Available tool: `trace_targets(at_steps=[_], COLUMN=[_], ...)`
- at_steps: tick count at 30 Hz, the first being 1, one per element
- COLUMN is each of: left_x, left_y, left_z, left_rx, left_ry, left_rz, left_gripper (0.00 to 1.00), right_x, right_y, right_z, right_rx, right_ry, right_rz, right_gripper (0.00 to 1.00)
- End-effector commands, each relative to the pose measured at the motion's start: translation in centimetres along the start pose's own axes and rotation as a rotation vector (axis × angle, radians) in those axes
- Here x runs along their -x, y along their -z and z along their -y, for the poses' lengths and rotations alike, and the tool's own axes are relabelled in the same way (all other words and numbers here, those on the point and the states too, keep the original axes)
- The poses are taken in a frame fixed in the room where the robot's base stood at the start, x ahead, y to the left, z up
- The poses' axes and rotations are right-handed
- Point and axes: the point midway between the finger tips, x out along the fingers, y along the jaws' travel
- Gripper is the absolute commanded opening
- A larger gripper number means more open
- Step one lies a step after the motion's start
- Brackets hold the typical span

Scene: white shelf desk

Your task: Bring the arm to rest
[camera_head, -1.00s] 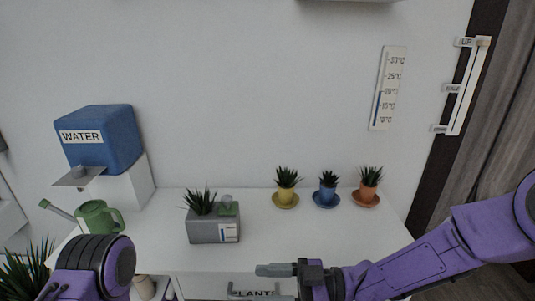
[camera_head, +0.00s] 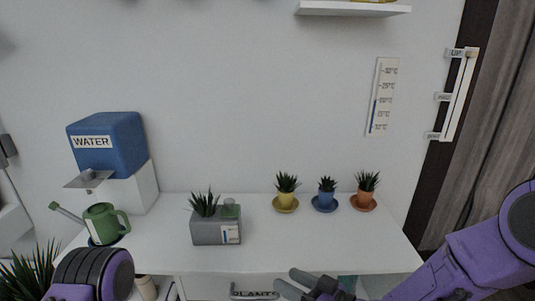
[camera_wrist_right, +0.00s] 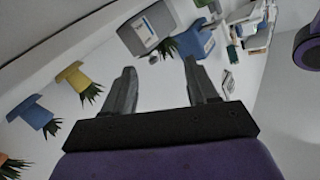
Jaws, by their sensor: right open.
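My right arm comes in from the right in the head view, with its purple forearm (camera_head: 455,262) low over the desk's front right. My right gripper (camera_head: 290,282) is at the bottom edge of that view, in front of the desk's front edge, partly cut off. In the right wrist view the right gripper (camera_wrist_right: 163,82) is open, its two fingers apart with nothing between them. My left arm (camera_head: 95,272) shows only as a purple and black link at the lower left. The left gripper is out of frame.
The white desk (camera_head: 310,240) holds a grey planter (camera_head: 215,232), yellow (camera_head: 286,198), blue (camera_head: 326,197) and orange (camera_head: 365,198) potted plants, a green watering can (camera_head: 102,222) and a blue water tank (camera_head: 108,143). A slider (camera_head: 458,95) is on the right wall. The desk's middle is clear.

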Motion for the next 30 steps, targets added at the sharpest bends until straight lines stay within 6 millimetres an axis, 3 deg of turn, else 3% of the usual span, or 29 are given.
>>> trace_targets(at_steps=[2, 5, 9, 12, 15, 18, 22, 30], left_x=[0.0, 0.0, 0.0, 0.0, 0.0, 0.0, 0.0, 0.0], left_y=[0.0, 0.0, 0.0, 0.0, 0.0, 0.0, 0.0, 0.0], left_z=[0.0, 0.0, 0.0, 0.0, 0.0, 0.0, 0.0, 0.0], left_rx=[0.0, 0.0, 0.0, 0.0, 0.0, 0.0, 0.0, 0.0], left_ry=[0.0, 0.0, 0.0, 0.0, 0.0, 0.0, 0.0, 0.0], left_rz=[0.0, 0.0, 0.0, 0.0, 0.0, 0.0, 0.0, 0.0], left_gripper=[0.39, 0.39, 0.39, 0.39, 0.39, 0.39, 0.39, 0.39], right_x=[1.3, 4.9, 13.4, 20.5, 26.9, 31.0, 32.5, 32.6], right_y=[-2.9, -8.3, -17.3, -22.9, -26.9, -29.7, -31.6, -31.7], right_z=[-2.8, -6.8, -10.2, -10.3, -8.9, -7.0, -5.5, -5.3], right_rx=[-0.111, -0.277, -0.475, -0.563, -0.6, -0.604, -0.608, -0.609], right_ry=[-0.165, -0.441, -0.858, -1.125, -1.327, -1.414, -1.422, -1.422], right_rz=[0.036, 0.106, 0.241, 0.349, 0.457, 0.561, 0.633, 0.638], right_gripper=[0.58, 0.58, 0.58, 0.58, 0.58, 0.58, 0.58, 0.58])
